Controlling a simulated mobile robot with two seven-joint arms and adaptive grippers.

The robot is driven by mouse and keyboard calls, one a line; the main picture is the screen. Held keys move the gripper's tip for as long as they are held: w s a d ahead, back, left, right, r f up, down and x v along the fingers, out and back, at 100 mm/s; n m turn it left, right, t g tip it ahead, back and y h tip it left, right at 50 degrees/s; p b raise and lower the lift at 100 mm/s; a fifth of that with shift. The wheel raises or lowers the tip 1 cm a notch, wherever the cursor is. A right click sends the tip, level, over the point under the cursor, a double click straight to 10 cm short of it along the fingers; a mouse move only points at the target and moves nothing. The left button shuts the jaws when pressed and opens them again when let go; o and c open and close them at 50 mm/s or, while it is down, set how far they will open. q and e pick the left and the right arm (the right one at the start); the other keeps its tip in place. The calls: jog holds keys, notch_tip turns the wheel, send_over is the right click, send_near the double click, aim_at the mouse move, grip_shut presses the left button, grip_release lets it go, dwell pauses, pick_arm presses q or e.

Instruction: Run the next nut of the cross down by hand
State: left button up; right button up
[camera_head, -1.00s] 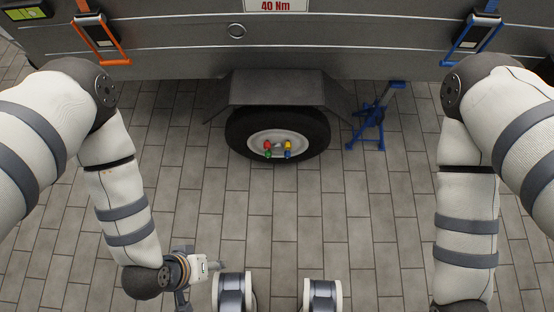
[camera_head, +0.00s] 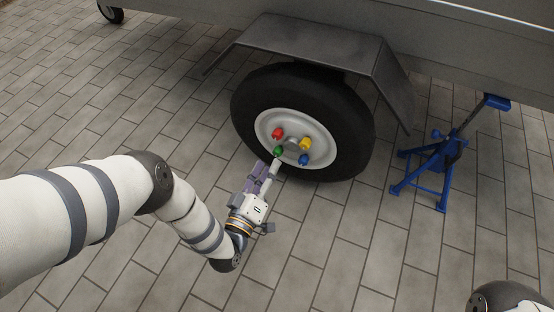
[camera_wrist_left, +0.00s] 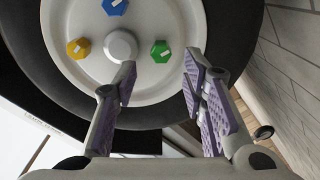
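The wheel's pale rim (camera_head: 265,122) carries a red nut (camera_head: 278,133), a yellow nut (camera_head: 305,144), a green nut (camera_head: 279,151) and a blue nut (camera_head: 305,160) around its hub. My left gripper (camera_head: 269,166) is at the lower edge of the wheel, pointing at the green nut. In the left wrist view its fingers (camera_wrist_left: 160,78) are apart and empty, with the green nut (camera_wrist_left: 160,51) just beyond the gap. The blue nut (camera_wrist_left: 115,6) and yellow nut (camera_wrist_left: 78,48) also show there; the red nut does not. My right gripper is out of view.
A black tyre (camera_head: 348,118) surrounds the rim, under a grey fender (camera_head: 310,40) on the trailer. A blue jack stand (camera_head: 440,160) stands to the right of the wheel. The paved floor in front is clear.

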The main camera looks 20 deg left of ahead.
aim_at(277, 153)
pick_arm(q)
jog(key=w+b, duration=0.1)
jog(key=w, duration=0.3)
jog(key=shift+w, duration=0.4)
jog(key=shift+d, duration=0.1)
grip_shut()
jog(key=shift+d+m, duration=0.1)
jog(key=shift+m, duration=0.2)
